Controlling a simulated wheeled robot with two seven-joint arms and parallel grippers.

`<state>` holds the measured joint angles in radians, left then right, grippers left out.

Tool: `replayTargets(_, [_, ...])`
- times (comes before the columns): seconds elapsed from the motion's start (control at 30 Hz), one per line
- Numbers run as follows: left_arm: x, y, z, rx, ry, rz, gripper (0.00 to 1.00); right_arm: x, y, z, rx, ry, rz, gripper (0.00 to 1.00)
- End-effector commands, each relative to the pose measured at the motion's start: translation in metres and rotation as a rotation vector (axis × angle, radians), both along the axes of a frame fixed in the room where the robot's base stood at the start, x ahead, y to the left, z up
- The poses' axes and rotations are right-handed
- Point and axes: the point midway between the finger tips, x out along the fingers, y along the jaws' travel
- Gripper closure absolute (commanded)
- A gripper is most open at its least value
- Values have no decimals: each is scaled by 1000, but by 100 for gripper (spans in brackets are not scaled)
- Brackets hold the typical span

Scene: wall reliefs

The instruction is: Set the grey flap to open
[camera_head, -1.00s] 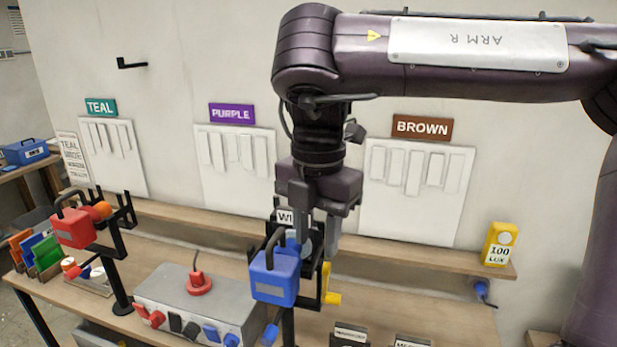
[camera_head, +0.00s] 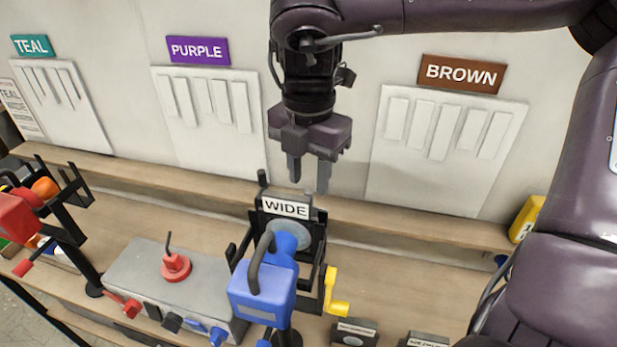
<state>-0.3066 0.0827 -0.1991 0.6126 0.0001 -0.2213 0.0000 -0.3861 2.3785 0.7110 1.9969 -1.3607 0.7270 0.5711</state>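A grey box (camera_head: 145,270) with a red plug-like part (camera_head: 175,265) on top stands on the bench at lower left. Along its front edge are small coloured flaps or covers: red (camera_head: 132,309), dark grey or black (camera_head: 172,323) and blue (camera_head: 217,337). I cannot tell for sure which of these is the grey flap, or whether it is open. My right gripper (camera_head: 309,180) points down above the shelf, behind the WIDE sign (camera_head: 286,209). Its two fingers are apart with nothing between them. It is up and to the right of the grey box. My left gripper is not in view.
A blue device (camera_head: 262,295) on a black stand, with a yellow crank (camera_head: 336,293), stands right of the grey box. A red device (camera_head: 18,215) is at far left. White relief panels hang under TEAL, PURPLE and BROWN (camera_head: 461,74) signs.

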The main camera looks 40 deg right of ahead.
Motion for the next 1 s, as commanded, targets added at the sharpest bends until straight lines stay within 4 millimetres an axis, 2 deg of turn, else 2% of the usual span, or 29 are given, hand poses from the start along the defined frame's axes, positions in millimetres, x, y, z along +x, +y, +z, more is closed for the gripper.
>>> replayTargets(0.2, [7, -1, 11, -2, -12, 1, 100, 0, 0, -24, 1, 4, 0, 64])
replayTargets(0.37, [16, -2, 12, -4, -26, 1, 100, 0, 0, -29, 0, -1, -1, 64])
replayTargets(0.53, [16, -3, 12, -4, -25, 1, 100, 0, 0, -29, 0, -1, -1, 64])
replayTargets(0.8, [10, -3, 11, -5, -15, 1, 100, 0, 0, -29, -1, 0, -1, 99])
replayTargets(1.0, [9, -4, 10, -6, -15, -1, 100, 0, -1, -29, -1, 0, -5, 100])
